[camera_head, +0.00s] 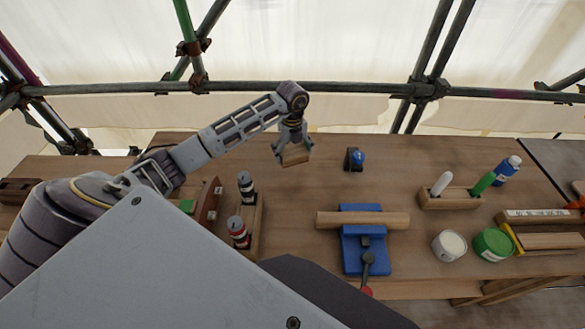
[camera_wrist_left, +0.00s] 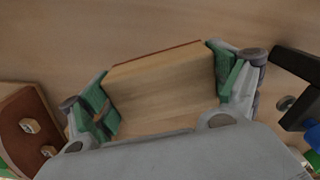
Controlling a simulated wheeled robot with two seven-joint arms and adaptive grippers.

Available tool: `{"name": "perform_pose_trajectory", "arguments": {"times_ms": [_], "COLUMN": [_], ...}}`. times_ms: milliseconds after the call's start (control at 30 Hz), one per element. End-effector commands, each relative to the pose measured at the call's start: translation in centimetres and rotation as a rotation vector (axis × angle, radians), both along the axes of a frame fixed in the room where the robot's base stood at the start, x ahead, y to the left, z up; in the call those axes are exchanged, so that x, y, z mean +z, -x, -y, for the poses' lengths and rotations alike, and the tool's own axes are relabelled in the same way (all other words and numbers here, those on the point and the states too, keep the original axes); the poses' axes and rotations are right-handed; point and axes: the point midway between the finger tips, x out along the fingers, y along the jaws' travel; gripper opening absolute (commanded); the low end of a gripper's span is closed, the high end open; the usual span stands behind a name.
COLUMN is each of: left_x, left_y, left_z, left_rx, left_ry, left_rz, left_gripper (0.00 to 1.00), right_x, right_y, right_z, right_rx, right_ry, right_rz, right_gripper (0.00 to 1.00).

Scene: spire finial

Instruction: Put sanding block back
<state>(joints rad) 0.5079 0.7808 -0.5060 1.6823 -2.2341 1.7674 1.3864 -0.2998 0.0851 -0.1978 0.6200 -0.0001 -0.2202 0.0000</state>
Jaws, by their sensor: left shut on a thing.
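The sanding block (camera_head: 295,155), a small wooden block, is held in my left gripper (camera_head: 291,147) over the back of the workbench (camera_head: 405,165). In the left wrist view the block (camera_wrist_left: 165,90) sits between the two green-padded fingers, with a thin reddish strip along its far edge. My left gripper (camera_wrist_left: 165,100) is shut on it. I cannot tell exactly how high it is above the bench. My right gripper does not show.
A blue vise (camera_head: 364,250) clamps a wooden rod (camera_head: 340,219). A wooden rack with two dark-topped bottles (camera_head: 246,185) stands left of it. A small blue-knobbed item (camera_head: 357,158) stands behind the vise. Right are a marker holder (camera_head: 450,200), white tub (camera_head: 449,245) and green tub (camera_head: 493,244).

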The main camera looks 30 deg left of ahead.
Motion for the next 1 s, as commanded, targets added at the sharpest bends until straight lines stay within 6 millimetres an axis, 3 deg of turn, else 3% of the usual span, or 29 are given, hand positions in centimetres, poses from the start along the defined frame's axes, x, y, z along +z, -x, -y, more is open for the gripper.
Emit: {"name": "perform_pose_trajectory", "arguments": {"times_ms": [300, 733, 1000], "left_x": [-3.7, -4.2, -6.7], "left_y": [0.0, 0.0, 0.1], "left_z": [0.0, 0.0, 0.0], "left_rx": [0.0, -0.001, 0.001], "left_ry": [0.001, 0.001, 0.001], "left_rz": [-0.001, -0.001, -0.003], "left_gripper": [0.63, 0.63, 0.63], "right_x": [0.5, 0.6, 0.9], "right_y": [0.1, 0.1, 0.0], "right_z": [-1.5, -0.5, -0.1], "right_rx": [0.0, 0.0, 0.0], "right_ry": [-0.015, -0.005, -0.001], "right_rz": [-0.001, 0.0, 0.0], "right_gripper": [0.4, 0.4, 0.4]}}
